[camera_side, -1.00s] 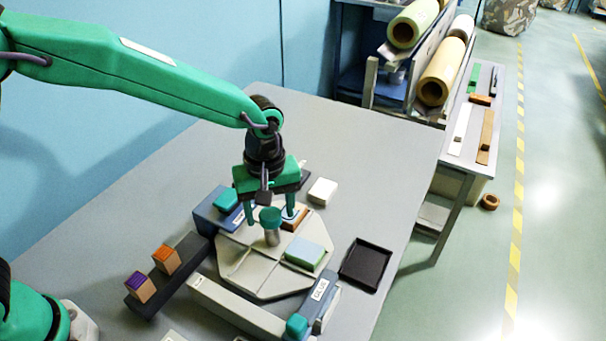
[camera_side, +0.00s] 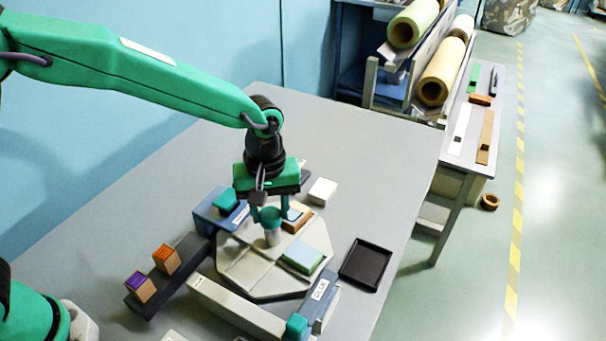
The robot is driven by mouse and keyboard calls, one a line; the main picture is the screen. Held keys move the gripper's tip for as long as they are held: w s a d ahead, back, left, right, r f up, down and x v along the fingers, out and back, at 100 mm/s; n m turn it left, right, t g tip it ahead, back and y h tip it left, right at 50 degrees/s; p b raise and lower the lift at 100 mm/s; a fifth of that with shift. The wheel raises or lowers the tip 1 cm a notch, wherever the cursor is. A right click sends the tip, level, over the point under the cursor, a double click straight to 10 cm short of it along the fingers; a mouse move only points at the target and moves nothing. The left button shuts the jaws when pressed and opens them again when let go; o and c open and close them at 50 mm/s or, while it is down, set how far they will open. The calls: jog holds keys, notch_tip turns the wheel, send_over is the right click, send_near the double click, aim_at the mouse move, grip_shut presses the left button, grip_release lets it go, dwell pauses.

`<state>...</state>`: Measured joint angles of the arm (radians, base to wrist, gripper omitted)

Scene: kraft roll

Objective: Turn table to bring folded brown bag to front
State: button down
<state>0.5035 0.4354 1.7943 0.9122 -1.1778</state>
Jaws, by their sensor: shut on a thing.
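The beige octagonal turntable (camera_side: 245,278) lies on the grey table, with low dividers across its top and a grey post with a teal knob (camera_side: 269,214) at its middle. My gripper (camera_side: 270,211) points down with its fingers around the knob and is shut on it. A brown piece (camera_side: 304,222) with a pale top lies on the turntable behind and right of the post, partly hidden by a finger; I cannot tell for sure that it is the folded bag. A blue-and-green block (camera_side: 303,256) lies at the turntable's right front.
A long beige bar (camera_side: 235,308) and a dark blue labelled block (camera_side: 320,298) stand at the front. A dark rack (camera_side: 190,258) with two small blocks is left, a blue box (camera_side: 212,218) behind left. A black tray (camera_side: 366,264) and white block (camera_side: 322,191) are right.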

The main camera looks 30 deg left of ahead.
jog(key=shift+m, duration=0.3)
jog(key=shift+r+m, duration=0.1)
jog(key=shift+m, duration=6.1)
jog(key=shift+w+m, duration=0.1)
jog(key=shift+m, duration=1.6)
jog(key=shift+r+m, duration=0.1)
jog(key=shift+m, duration=0.2)
jog(key=c, duration=0.9)
grip_release()
jog(key=shift+o, duration=0.2)
